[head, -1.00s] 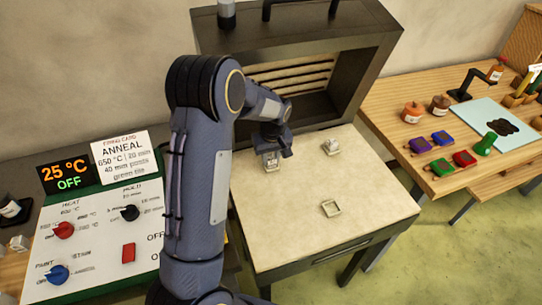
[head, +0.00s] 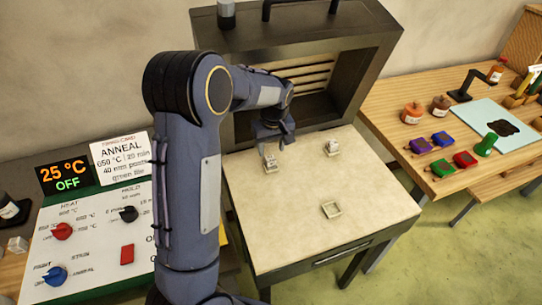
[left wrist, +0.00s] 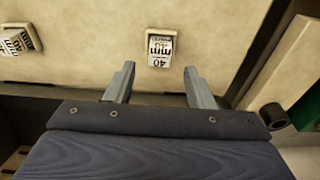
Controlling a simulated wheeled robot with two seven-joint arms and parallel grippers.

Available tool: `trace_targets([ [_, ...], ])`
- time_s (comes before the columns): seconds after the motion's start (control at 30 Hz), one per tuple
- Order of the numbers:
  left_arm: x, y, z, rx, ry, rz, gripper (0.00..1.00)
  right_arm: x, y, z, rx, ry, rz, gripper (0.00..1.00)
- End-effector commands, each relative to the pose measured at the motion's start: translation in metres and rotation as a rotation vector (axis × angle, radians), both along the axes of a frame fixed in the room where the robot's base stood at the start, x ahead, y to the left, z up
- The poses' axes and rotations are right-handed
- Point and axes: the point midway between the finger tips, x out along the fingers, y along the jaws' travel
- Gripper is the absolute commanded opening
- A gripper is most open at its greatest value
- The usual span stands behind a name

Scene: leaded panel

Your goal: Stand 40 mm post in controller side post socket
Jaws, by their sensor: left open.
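The 40 mm post (head: 270,160) is a small pale block at the left, controller side of the kiln shelf. It appears upright in a socket, whose rim shows at its base. In the left wrist view the post (left wrist: 161,47) shows its "40 mm" label, beyond the fingertips and apart from them. My left gripper (head: 276,145) is open and empty, just above and behind the post; its two fingers also show in the left wrist view (left wrist: 159,72). My right gripper is out of view.
A second labelled post (head: 332,146) stands at the right of the shelf (head: 290,225). An empty square socket (head: 331,210) lies near the front. The kiln's dark housing (head: 345,70) rises behind. The controller panel (head: 100,235) is at the left, a workbench (head: 400,90) at the right.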

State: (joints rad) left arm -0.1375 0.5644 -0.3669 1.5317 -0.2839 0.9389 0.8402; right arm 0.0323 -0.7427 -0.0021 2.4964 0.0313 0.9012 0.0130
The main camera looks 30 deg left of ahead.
Motion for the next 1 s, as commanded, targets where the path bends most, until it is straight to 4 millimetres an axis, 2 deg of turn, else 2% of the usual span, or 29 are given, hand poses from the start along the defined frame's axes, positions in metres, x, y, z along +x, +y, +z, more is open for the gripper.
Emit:
trace_targets([
  [0.1, -0.001, -0.003, 0.026, 0.000, -0.006, -0.001, 0.49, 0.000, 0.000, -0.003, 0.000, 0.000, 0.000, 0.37],
  [0.2, -0.003, -0.004, 0.043, 0.000, -0.004, 0.000, 0.49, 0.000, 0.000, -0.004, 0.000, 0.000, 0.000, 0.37],
  [0.43, -0.008, -0.006, 0.064, -0.008, -0.003, -0.004, 0.49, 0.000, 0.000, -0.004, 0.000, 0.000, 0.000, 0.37],
  [0.53, -0.022, -0.007, 0.074, -0.043, -0.018, -0.031, 0.49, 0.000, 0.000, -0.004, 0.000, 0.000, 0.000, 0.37],
  [0.67, -0.066, -0.014, 0.094, -0.140, -0.077, -0.123, 0.49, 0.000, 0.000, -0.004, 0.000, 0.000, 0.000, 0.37],
  [0.8, -0.128, -0.034, 0.114, -0.231, -0.181, -0.278, 0.49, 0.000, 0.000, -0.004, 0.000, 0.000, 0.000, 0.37],
  [1.0, -0.213, -0.071, 0.122, -0.266, -0.344, -0.502, 0.49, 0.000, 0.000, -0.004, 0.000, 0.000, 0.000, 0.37],
])
